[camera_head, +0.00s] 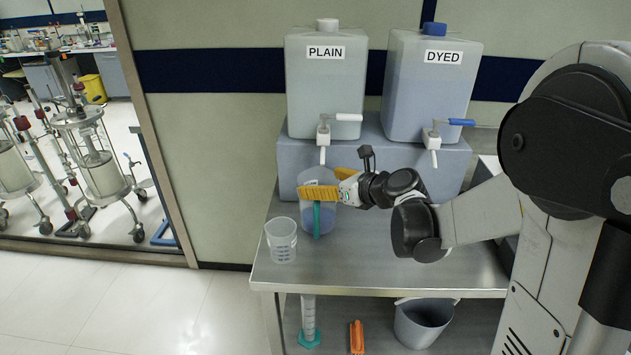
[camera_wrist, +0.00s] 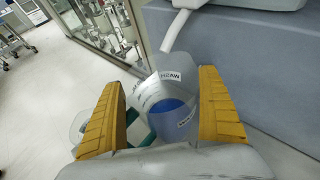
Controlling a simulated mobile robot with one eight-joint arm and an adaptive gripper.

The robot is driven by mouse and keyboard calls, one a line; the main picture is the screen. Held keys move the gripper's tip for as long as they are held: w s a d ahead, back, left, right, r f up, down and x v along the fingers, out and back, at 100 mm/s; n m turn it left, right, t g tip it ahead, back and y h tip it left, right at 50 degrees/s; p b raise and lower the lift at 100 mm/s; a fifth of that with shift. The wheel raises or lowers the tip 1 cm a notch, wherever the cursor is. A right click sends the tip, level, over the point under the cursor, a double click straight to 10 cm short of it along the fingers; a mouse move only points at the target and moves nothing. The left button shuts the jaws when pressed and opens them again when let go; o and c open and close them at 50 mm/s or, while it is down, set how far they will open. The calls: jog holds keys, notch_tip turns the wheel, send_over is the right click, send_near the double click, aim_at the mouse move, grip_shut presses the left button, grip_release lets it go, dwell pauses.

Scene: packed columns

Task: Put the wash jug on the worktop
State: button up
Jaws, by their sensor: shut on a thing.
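The wash jug (camera_head: 327,218) is a clear jug with a teal handle and blue liquid in it. It stands upright at the left of the steel worktop (camera_head: 400,270), below the tap of the PLAIN tank. Whether its base touches the worktop is hard to tell. My gripper (camera_head: 318,183) is shut on the jug, with an orange pad on either side. In the wrist view the jug (camera_wrist: 160,93) sits between both pads, with a "WASH" label and the blue liquid visible.
A clear beaker (camera_head: 281,246) stands left of the jug near the worktop's edge. The PLAIN tank (camera_head: 325,90) and DYED tank (camera_head: 430,95) stand on a grey-blue block behind. A bucket (camera_head: 422,325) and measuring cylinder (camera_head: 308,318) are below. The worktop front is clear.

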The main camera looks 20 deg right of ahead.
jog(key=shift+s+d+r, duration=0.1)
jog(key=shift+s+d, duration=0.4)
jog(key=shift+w+a+f, duration=0.15)
jog(key=shift+a+f, duration=0.1)
jog(key=o, duration=1.2)
jog(key=shift+d, duration=0.1)
jog(key=shift+r, duration=0.1)
jog(key=shift+r, duration=0.1)
